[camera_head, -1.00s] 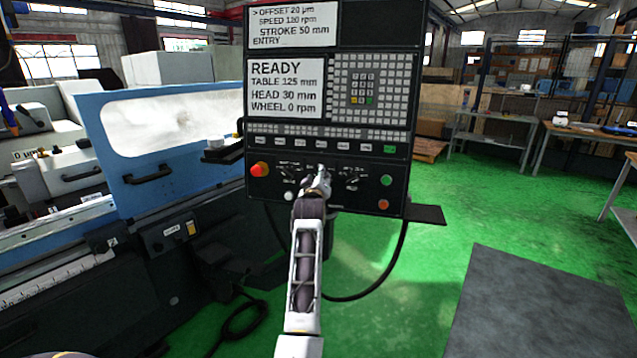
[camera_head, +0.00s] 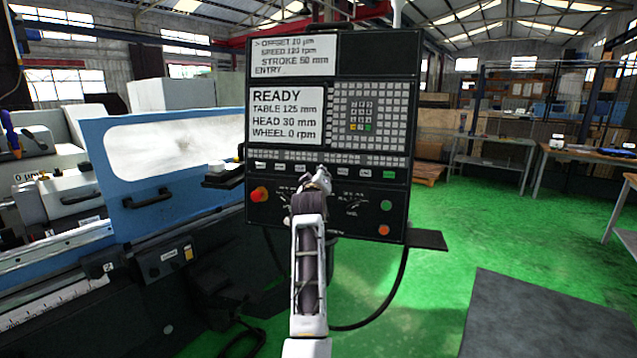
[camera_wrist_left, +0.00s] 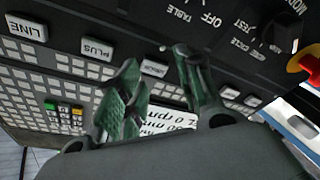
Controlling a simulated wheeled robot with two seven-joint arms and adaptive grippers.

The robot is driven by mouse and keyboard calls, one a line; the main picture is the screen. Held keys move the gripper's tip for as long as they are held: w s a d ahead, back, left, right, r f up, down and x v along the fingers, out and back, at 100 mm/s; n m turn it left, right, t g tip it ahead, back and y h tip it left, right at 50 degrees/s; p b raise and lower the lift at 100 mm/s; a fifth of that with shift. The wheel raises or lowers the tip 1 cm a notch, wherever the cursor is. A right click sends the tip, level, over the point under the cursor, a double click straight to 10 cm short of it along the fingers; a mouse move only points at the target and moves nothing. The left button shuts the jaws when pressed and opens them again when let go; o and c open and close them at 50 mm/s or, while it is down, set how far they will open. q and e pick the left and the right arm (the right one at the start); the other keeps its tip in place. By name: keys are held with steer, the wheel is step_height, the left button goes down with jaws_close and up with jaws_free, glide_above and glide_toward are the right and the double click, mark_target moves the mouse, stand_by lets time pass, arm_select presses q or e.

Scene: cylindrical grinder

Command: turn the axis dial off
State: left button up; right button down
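The black control panel (camera_head: 395,110) stands upright ahead. Its lower strip carries the dials. My left gripper (camera_head: 322,172) is in front of the panel, at the height of the lower button row, and covers the middle of that strip. The left wrist view shows the gripper (camera_wrist_left: 155,62) open, its two green-grey fingers apart with nothing between them. Beyond the tips are the printed words TABLE and OFF (camera_wrist_left: 208,19); the axis dial's knob cannot be made out. A dark knob labelled MODE (camera_wrist_left: 284,32) is at the upper right there. My right gripper is not in view.
A red emergency button (camera_head: 259,194) is at the strip's left, with green (camera_head: 387,205) and orange (camera_head: 384,230) buttons at its right. A small shelf (camera_head: 428,240) juts out at the panel's lower right. The blue grinder door (camera_head: 120,190) stands left. Green floor is open to the right.

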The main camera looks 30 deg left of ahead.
arm_select(q)
steer(key=shift+d, duration=0.1)
